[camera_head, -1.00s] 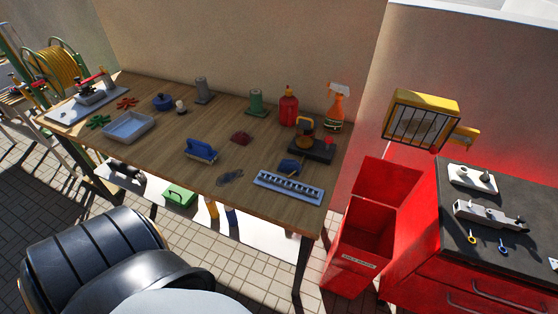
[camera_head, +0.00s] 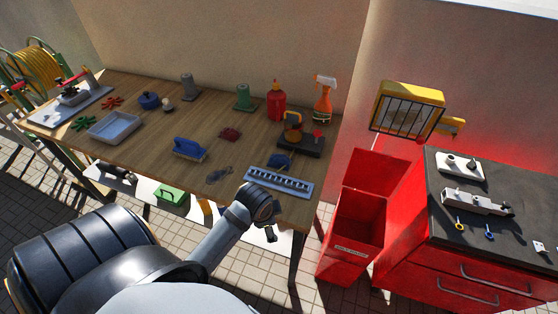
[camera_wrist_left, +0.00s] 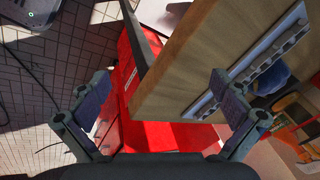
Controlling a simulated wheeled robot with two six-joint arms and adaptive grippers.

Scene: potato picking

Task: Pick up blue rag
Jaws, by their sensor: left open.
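The blue rag (camera_head: 279,161) is a small crumpled cloth on the wooden table, just behind the grey slotted rack near the right front. In the left wrist view a blue patch that looks like the rag (camera_wrist_left: 275,78) shows past the rack at the right, partly hidden. In the head view my left arm reaches to the table's front edge, in front of the rack; the fingers there (camera_head: 271,233) are small and dark. My right gripper is not in view.
The grey rack (camera_head: 279,182) lies between my left arm and the rag. A dark tool stand (camera_head: 300,143) is right behind the rag. A red bin (camera_head: 352,232) stands beside the table's right end. A blue brush (camera_head: 189,149) and dark glasses (camera_head: 219,175) lie to the left.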

